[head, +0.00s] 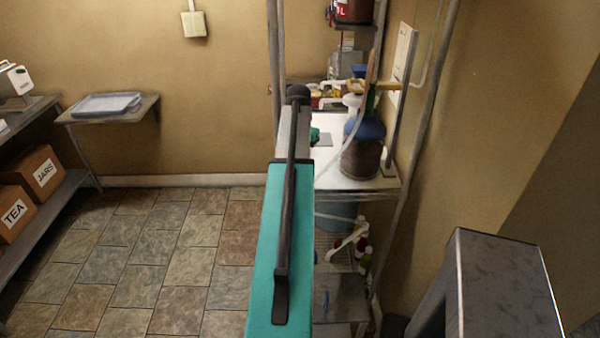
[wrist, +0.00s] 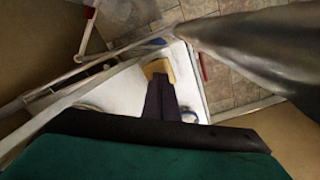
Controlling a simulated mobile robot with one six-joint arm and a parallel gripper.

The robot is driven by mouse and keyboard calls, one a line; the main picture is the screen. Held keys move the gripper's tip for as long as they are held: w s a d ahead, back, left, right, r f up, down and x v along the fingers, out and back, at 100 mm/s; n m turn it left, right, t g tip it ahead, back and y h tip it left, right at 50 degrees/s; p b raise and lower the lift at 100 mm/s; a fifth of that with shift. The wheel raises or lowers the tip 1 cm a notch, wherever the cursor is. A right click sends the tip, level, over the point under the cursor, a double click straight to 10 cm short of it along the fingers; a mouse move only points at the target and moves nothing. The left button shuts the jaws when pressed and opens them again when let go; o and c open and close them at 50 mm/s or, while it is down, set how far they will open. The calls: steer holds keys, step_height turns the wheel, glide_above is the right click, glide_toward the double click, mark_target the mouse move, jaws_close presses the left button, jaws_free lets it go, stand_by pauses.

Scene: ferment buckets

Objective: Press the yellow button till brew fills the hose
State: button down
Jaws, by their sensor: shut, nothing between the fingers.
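A dark brown vessel with a blue collar (head: 362,163) stands on the white-topped rack at the right in the head view. A yellow part (head: 384,86) sits at its top; I cannot tell whether this is the button. A pale hose (head: 341,157) curves down beside the vessel, and whether it holds brew cannot be made out. In the wrist view, my gripper (wrist: 160,82) is shut, with its dark fingers together. The fingertips overlap a small yellow block (wrist: 157,67); contact cannot be told. In the head view my teal arm hides most of the gripper.
The rack's white top (head: 370,182) is crowded, with metal posts close around it. White and red bottles (head: 362,250) stand on a lower shelf. A large dark rounded shape (wrist: 260,48) is close at the upper right of the wrist view. Open tiled floor (head: 150,260) lies left.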

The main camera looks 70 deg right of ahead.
steer(key=shift+f+b, duration=0.4)
steer(key=shift+f, duration=0.8)
steer(key=shift+r, duration=0.1)
steer(key=shift+r+p, duration=0.85)
steer(key=shift+r, duration=0.4)
steer(key=shift+f+b, duration=0.5)
steer(key=shift+f, duration=0.8)
steer(key=shift+r, duration=0.1)
steer(key=shift+r+p, duration=0.8)
steer(key=shift+r, duration=0.4)
steer(key=shift+r, duration=0.1)
steer(key=shift+r+p, duration=1.55)
steer(key=shift+r, duration=0.9)
